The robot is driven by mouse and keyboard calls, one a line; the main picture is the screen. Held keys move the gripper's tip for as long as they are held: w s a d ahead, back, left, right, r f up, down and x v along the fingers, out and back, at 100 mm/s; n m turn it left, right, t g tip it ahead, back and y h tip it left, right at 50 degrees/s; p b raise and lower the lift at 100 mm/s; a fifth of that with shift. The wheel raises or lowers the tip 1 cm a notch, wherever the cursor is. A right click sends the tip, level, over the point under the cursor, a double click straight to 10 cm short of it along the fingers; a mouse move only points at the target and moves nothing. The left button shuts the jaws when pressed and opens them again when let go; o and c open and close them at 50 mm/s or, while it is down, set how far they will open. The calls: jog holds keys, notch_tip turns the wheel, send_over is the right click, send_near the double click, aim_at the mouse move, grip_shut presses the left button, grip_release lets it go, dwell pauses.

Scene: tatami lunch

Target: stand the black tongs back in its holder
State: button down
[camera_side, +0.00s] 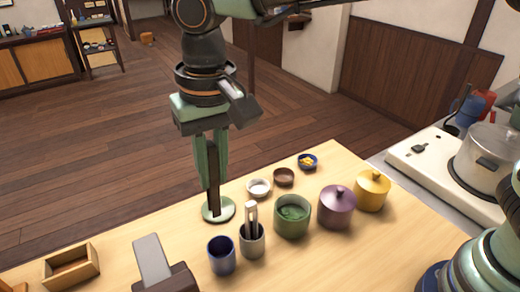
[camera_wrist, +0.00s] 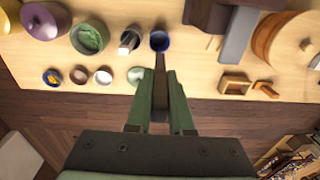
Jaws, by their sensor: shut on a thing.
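My gripper (camera_side: 210,180) has green fingers and points down, shut on the black tongs (camera_side: 214,198). The tongs hang upright, their lower end in front of a green saucer (camera_side: 231,212) in the side view. In the wrist view the tongs (camera_wrist: 160,88) show between the fingers, their far end just short of the dark blue cup (camera_wrist: 159,42). That cup (camera_side: 222,260) looks empty in the side view, nearer the camera than the tongs. Beside it a grey cup (camera_side: 252,245) holds light metal tongs (camera_side: 251,216). Which cup is the black tongs' holder I cannot tell.
A green pot (camera_side: 292,222), purple pot (camera_side: 336,210) and yellow pot (camera_side: 372,192) stand right of the cups. Small bowls, one white (camera_side: 259,187), line the far side. A wooden box (camera_side: 70,262) and a grey slab (camera_side: 152,262) are at the left.

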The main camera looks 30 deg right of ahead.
aim_at(220, 214)
notch_tip(220, 214, down, 14)
jog(key=shift+f, duration=0.15)
dwell(1.2)
jog(key=shift+f, duration=0.5)
dwell(0.4)
jog(key=shift+c, duration=0.9)
grip_release()
jog(key=shift+r, duration=0.1)
jog(key=shift+r, duration=3.4)
jog(key=shift+w+d, duration=0.1)
